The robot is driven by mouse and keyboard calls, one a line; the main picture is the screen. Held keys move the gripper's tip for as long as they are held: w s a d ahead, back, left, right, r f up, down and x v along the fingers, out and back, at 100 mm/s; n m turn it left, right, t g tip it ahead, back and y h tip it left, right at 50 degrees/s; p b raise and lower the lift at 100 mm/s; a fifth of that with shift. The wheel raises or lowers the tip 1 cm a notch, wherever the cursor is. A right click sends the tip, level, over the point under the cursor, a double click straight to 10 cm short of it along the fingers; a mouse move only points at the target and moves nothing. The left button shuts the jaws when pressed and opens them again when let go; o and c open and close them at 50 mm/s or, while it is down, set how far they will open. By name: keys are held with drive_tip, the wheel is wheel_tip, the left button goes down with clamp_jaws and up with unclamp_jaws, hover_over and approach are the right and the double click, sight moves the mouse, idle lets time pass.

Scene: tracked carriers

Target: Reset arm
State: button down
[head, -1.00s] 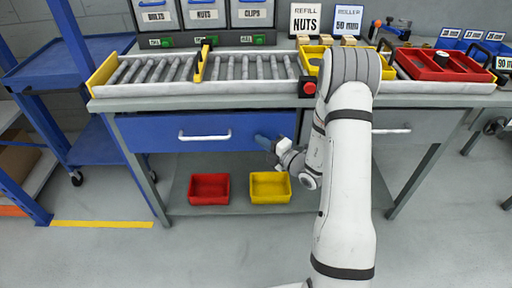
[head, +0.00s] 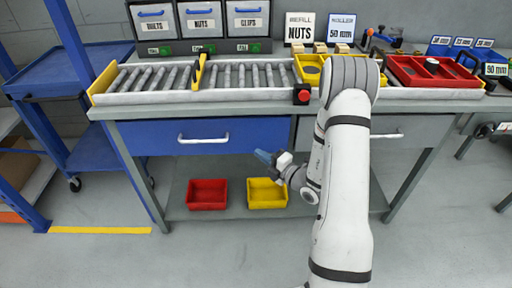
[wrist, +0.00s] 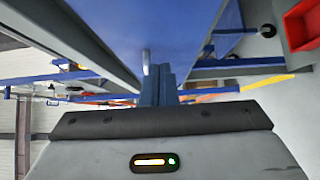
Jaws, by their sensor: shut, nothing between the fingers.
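My gripper (head: 265,157) is in front of the workbench, below the bench top and near the right end of the closed blue drawer (head: 165,138). Its blue fingers are together with nothing between them, and they also show in the wrist view (wrist: 158,88). In the head view it points left. It hangs above and in front of the lower shelf, over the yellow bin (head: 267,194). My arm hides part of the bench and the grey drawer (head: 388,132).
A red bin (head: 207,195) stands left of the yellow one on the lower shelf. A roller conveyor (head: 245,78) runs along the bench top, with a yellow tray (head: 310,72) and a red tray (head: 435,82) to its right. A blue cart (head: 70,75) stands left.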

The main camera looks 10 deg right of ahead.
drive_tip(key=v, duration=0.8)
drive_tip(key=s+a+r+n+g+y+p, duration=0.1)
drive_tip(key=s+a+r+n+g+p, duration=0.3)
drive_tip(key=s+a+r+n+g, duration=0.65)
drive_tip(key=s+a+r+n+g+p, duration=0.4)
drive_tip(key=r+n, duration=0.3)
drive_tip(key=n, duration=0.8)
drive_tip(key=s+d+r+n+t+h+p, duration=0.1)
drive_tip(key=s+d+r+n+h+p, duration=0.2)
drive_tip(key=n, duration=0.7)
drive_tip(key=s+d+r+n+t+h+p, duration=0.1)
drive_tip(key=s+d+r+n+h+p, duration=0.1)
drive_tip(key=d+r+n+h, duration=0.5)
drive_tip(key=shift+s+r+n+t+h+p, duration=0.4)
drive_tip(key=shift+r+n+h, duration=0.5)
drive_tip(key=shift+r+n, duration=1.05)
